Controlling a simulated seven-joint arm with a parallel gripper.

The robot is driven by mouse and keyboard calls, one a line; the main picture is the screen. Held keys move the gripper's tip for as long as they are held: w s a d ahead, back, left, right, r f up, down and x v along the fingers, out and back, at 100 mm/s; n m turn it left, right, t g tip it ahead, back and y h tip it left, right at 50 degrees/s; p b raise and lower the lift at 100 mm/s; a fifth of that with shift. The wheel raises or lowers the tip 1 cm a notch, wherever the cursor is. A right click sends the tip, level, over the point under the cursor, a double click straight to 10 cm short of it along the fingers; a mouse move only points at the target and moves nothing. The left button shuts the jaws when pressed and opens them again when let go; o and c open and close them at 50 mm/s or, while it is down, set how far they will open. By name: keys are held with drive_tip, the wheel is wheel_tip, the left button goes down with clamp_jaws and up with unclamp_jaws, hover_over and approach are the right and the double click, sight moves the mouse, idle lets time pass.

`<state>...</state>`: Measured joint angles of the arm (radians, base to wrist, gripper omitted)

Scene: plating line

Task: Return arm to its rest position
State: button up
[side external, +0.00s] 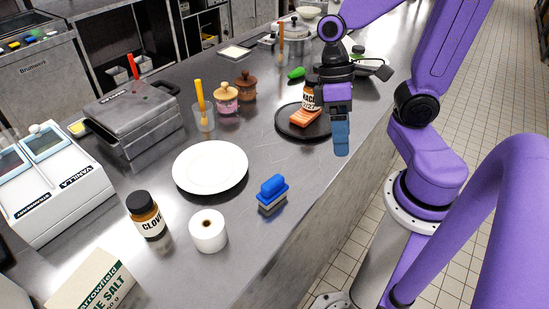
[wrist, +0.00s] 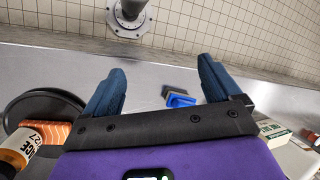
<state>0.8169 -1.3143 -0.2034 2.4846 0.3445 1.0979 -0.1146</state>
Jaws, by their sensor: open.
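My gripper (side external: 341,135) hangs in the air near the counter's front edge, just right of a black plate (side external: 285,122). In the wrist view its two blue fingers (wrist: 160,84) are spread wide with nothing between them. The bottle also shows at the lower left in the wrist view (wrist: 18,148).
A white plate (side external: 210,167), a blue-handled brush (side external: 272,190), a paper roll (side external: 208,231) and a clove jar (side external: 147,214) stand on the steel counter (side external: 265,240). A grill press (side external: 130,115) and a white dispenser (side external: 50,180) are at the left. Tiled floor lies right of the counter.

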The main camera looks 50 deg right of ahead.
drive_tip(key=s+a+n+t, duration=0.1)
drive_tip(key=n, duration=0.1)
drive_tip(key=s+a+n+t+h, duration=0.1)
drive_tip(key=n, duration=0.2)
drive_tip(key=s+n+t, duration=0.1)
drive_tip(key=n+t, duration=0.1)
drive_tip(key=shift+a+n+h, duration=0.3)
drive_tip(key=shift+a+n, duration=0.1)
